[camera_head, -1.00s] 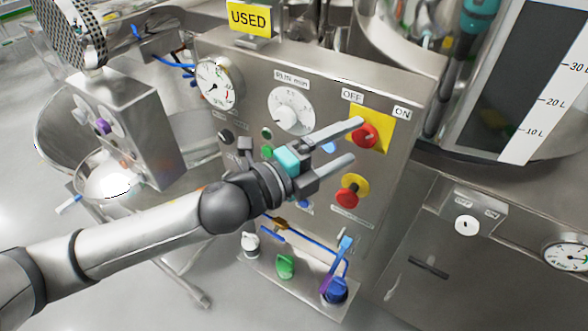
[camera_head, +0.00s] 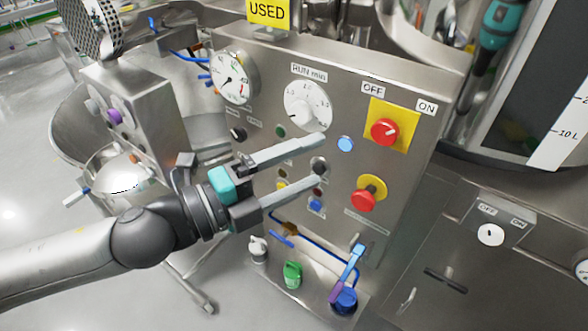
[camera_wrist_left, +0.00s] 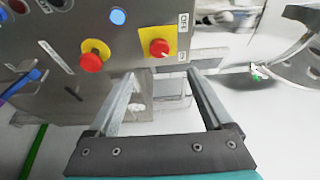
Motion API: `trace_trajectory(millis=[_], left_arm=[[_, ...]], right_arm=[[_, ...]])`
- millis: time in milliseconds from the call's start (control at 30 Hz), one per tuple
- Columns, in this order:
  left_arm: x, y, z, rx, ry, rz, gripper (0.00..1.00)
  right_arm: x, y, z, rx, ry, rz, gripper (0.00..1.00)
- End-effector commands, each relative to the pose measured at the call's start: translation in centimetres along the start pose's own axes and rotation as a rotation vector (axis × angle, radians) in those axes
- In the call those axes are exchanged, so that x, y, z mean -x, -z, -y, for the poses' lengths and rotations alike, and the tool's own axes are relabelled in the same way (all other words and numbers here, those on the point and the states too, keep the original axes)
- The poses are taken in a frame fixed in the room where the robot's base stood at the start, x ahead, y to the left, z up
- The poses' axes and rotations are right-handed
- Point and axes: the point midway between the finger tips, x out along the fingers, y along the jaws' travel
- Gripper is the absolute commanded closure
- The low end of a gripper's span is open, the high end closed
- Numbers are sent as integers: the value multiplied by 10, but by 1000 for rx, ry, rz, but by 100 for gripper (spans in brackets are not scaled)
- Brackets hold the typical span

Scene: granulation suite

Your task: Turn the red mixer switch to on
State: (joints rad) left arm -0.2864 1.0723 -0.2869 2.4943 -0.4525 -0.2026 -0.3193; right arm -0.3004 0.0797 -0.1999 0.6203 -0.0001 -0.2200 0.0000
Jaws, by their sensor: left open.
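The red mixer switch (camera_head: 384,131) is a round knob on a square yellow plate (camera_head: 408,113), between the OFF label (camera_head: 373,89) and the ON label (camera_head: 427,108) on the steel panel. A short pale mark on the knob seems to slant up toward the right. The switch also shows in the left wrist view (camera_wrist_left: 160,47), beyond and roughly between the fingertips. My left gripper (camera_head: 320,160) is open and empty, left of the switch and apart from it. It also shows in the left wrist view (camera_wrist_left: 161,75). My right gripper is not in view.
A red mushroom button (camera_head: 364,200) on a yellow base sits below the switch. A blue lamp (camera_head: 345,144) is left of the switch. The panel also bears a dial (camera_head: 308,105) and gauge (camera_head: 232,78). Blue (camera_head: 344,300) and green (camera_head: 292,273) fittings are below.

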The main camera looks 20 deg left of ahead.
Motion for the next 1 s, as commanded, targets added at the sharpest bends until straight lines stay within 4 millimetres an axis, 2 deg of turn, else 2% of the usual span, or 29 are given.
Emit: trace_trajectory(millis=[333, 900, 1000], left_arm=[[13, 0, 0, -1, -3, 0, 16], [14, 0, 0, -2, -3, 0, 16], [14, -7, -9, 10, -10, 18, 16]], right_arm=[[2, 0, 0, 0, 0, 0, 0], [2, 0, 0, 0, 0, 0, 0], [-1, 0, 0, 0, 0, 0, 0]])
